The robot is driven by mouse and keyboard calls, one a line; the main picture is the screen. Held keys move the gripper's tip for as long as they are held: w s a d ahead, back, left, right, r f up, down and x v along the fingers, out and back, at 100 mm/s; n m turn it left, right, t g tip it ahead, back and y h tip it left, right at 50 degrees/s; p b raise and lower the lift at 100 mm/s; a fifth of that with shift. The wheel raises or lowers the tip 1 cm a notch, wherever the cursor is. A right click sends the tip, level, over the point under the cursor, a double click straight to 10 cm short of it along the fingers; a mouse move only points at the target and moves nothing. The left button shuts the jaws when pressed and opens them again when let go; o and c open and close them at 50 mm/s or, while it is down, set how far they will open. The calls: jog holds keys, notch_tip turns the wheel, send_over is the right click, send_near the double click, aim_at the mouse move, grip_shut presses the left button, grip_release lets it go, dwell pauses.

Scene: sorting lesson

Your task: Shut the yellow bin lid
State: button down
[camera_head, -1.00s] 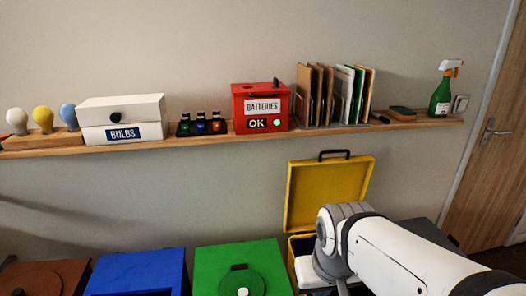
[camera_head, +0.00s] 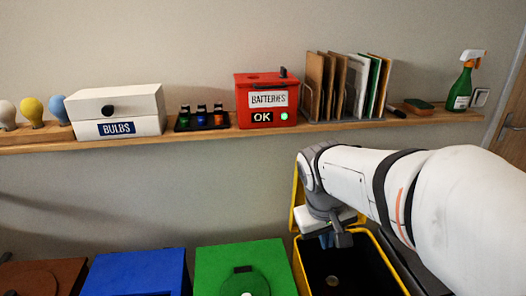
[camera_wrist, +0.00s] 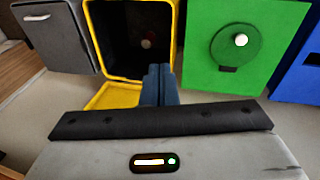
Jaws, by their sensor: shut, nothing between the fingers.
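The yellow bin (camera_head: 392,262) stands open at the lower right of the head view, its inside black, with a small round item at the bottom. Its yellow lid (camera_head: 297,197) is raised at the back. My gripper (camera_head: 328,241) is shut and empty, above the back part of the bin opening and in front of the lid. In the wrist view, my gripper (camera_wrist: 157,72) points at the back rim of the yellow bin (camera_wrist: 88,40), with part of the yellow lid (camera_wrist: 112,97) beside the fingers.
A green bin (camera_head: 225,262) with a round cover stands left of the yellow bin, then a blue bin (camera_head: 140,268) and a brown bin (camera_head: 60,272). A grey bin (camera_wrist: 60,35) is on its other side. A wall shelf (camera_head: 225,133) above holds a red batteries box (camera_head: 265,85) and other items.

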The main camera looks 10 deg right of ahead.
jog(key=w+f+n+h+b, duration=0.15)
jog(key=w+h+b, duration=0.45)
jog(key=w, duration=2)
jog(key=w+a+f+t+h, duration=0.2)
jog(key=w+a+h, duration=0.25)
jog(key=w, duration=0.25)
jog(key=w+a+f+t+h, duration=0.2)
jog(key=w+a+h, duration=0.25)
jog(key=w, duration=0.35)
jog(key=x, duration=1)
jog(key=shift+s, duration=2)
